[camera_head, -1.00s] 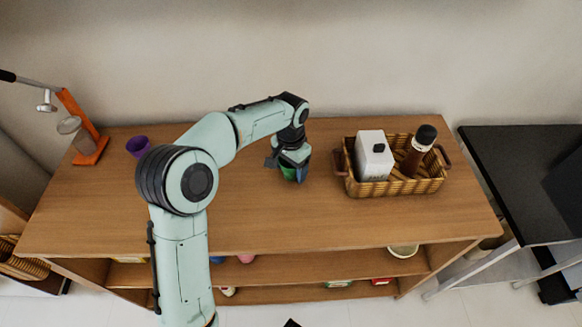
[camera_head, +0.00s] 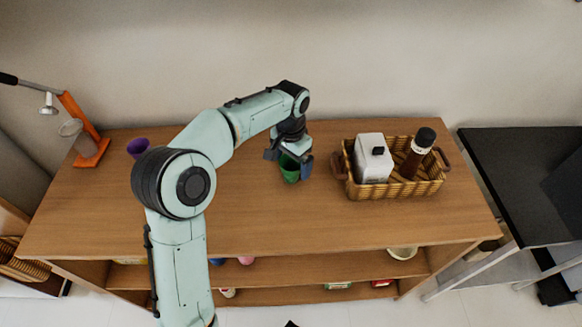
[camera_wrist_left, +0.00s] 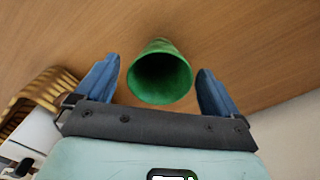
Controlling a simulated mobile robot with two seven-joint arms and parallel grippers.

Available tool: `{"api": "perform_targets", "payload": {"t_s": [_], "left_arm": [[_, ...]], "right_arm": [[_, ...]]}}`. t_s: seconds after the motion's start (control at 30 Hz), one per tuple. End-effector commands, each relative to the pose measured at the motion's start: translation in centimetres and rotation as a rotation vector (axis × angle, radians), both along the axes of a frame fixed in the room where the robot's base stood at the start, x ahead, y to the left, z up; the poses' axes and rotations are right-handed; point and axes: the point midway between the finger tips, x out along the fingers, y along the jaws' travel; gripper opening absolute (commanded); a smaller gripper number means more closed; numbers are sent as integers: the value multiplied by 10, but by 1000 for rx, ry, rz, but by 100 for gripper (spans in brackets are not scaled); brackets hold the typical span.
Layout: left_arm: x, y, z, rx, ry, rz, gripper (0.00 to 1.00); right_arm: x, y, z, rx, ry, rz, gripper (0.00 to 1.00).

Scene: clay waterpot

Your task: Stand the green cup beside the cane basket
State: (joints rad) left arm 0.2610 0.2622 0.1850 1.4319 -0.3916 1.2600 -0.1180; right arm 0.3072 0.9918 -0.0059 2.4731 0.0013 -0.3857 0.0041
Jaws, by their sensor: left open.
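The green cup (camera_head: 289,170) stands upright on the wooden shelf top, to the left of the cane basket (camera_head: 407,189) with a gap between them. My left gripper (camera_head: 291,160) is at the cup, partly covering it in the head view. In the left wrist view the green cup (camera_wrist_left: 160,76) shows its open mouth between the two blue fingers of my left gripper (camera_wrist_left: 158,88). The fingers are apart, with clear space on both sides of the cup. The cane basket (camera_wrist_left: 38,96) also shows at the left of that view. My right gripper is not in view.
A white bottle (camera_head: 373,160) and a brown bottle (camera_head: 416,153) stand in the basket. A purple cup (camera_head: 138,147) and an orange-armed device (camera_head: 88,150) are at the left end. The shelf top's front (camera_head: 300,225) is clear.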

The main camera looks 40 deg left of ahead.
Motion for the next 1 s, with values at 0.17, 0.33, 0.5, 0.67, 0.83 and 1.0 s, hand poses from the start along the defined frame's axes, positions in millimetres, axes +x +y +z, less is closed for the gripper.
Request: {"api": "perform_targets", "payload": {"t_s": [0.17,0.33,0.5,0.67,0.83,1.0], "left_arm": [[1,0,43,1,-5,-1,96],[1,0,70,1,-2,-1,96],[0,0,81,1,0,-1,96],[0,0,83,0,2,-1,96],[0,0,82,0,1,-1,96],[0,0,82,0,1,-1,96]], "right_arm": [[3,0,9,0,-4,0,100],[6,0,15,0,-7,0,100],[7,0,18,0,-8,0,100],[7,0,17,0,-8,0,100],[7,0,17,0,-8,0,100],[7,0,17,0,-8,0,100]]}}
